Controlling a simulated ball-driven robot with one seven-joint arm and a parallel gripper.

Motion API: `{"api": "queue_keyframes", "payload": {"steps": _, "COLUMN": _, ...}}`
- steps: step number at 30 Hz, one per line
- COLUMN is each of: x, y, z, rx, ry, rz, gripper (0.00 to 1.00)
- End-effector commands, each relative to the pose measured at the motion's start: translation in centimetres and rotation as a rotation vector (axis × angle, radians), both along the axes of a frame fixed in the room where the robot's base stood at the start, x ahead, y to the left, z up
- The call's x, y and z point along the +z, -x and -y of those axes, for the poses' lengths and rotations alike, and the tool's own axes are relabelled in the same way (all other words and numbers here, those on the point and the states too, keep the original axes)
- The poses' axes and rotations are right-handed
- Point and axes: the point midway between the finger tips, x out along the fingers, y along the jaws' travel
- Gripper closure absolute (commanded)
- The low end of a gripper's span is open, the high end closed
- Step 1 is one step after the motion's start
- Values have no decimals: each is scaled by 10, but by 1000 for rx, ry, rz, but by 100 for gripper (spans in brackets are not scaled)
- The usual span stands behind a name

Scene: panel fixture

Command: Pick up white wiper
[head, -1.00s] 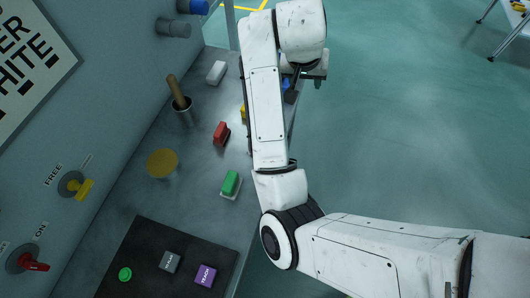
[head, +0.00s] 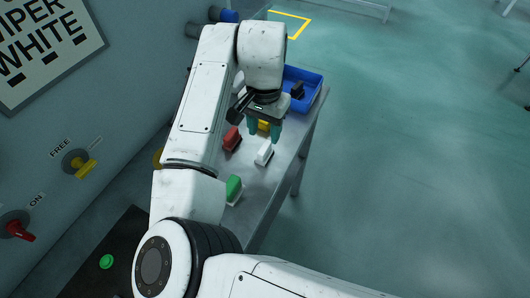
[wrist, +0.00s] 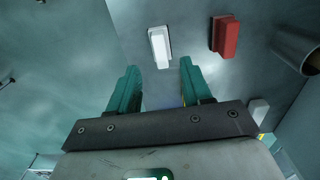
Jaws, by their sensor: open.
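The white wiper (head: 264,152) is a small white block on a pale base. It lies on the metal table near its right edge, and it also shows in the wrist view (wrist: 160,46), at the top between and beyond my fingertips. My gripper (head: 264,131) has teal fingers, which are open, empty and pointing down above the table; they also show in the wrist view (wrist: 159,68). The wiper is apart from both fingers. A second white piece (wrist: 258,111) shows at the lower right of the wrist view, partly cut off by my gripper's body.
A red wiper (head: 232,138) lies left of the white one, and a green one (head: 234,187) lies nearer. A yellow piece (head: 264,126) shows between my fingers. A blue bin (head: 317,82) stands behind. The panel wall (head: 110,110) rises at left. A metal cup (wrist: 299,45) is at right in the wrist view.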

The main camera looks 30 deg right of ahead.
Motion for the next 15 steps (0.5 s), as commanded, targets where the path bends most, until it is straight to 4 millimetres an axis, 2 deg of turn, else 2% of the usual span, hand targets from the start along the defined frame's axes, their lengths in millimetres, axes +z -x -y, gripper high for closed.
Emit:
{"api": "queue_keyframes", "payload": {"steps": 8, "x": -23, "y": 0, "z": 0, "rx": 1, "ry": 1, "rz": -1, "gripper": 51}}
{"api": "queue_keyframes", "payload": {"steps": 15, "x": -56, "y": 0, "z": 0, "rx": 2, "ry": 1, "rz": 0, "gripper": 51}}
